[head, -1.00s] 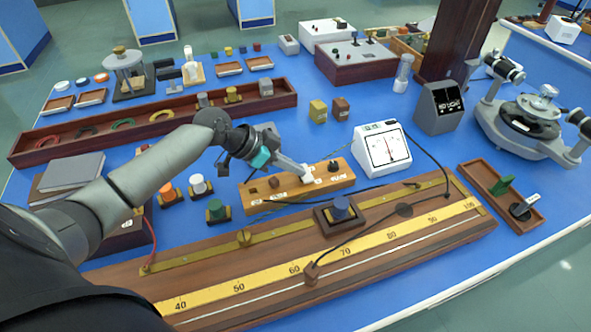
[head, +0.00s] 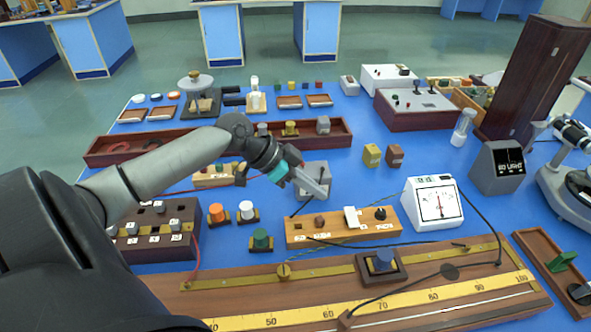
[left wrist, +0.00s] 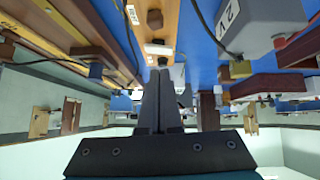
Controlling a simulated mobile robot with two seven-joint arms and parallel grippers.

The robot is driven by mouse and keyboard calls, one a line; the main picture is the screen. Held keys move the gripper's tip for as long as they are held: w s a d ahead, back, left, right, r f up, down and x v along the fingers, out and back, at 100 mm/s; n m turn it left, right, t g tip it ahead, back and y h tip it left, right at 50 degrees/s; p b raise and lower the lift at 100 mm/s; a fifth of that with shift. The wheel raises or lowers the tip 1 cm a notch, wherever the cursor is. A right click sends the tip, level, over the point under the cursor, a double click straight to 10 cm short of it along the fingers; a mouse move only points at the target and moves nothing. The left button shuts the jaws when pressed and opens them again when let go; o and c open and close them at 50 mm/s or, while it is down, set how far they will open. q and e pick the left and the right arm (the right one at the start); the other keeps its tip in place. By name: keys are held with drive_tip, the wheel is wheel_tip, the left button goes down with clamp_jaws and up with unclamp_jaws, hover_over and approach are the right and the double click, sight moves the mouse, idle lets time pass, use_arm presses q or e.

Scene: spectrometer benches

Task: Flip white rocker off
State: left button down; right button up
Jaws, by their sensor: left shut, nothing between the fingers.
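The white rocker (head: 352,217) sits on a narrow wooden board (head: 300,230), between a brown knob (head: 320,221) and a black knob (head: 380,213). Which way the rocker is tipped is hard to tell. My left gripper (head: 325,190) is shut and empty, above and to the left of the rocker in the head view, apart from it. In the left wrist view the closed fingertips (left wrist: 158,70) point toward the white rocker (left wrist: 158,49), with a small gap showing between them. My right gripper is not in view.
A white meter (head: 432,203) stands right of the board, with dark cables around it. A long bench with a yellow scale (head: 400,300) lies in front. Orange, white and green posts (head: 247,212) stand to the left. Blue tabletop is free behind the board's right end.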

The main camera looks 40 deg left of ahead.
use_arm(q)
drive_tip(key=p+v, duration=0.1)
drive_tip(key=v, duration=0.5)
drive_tip(key=shift+s+r, duration=0.2)
drive_tip(key=shift+a, duration=0.2)
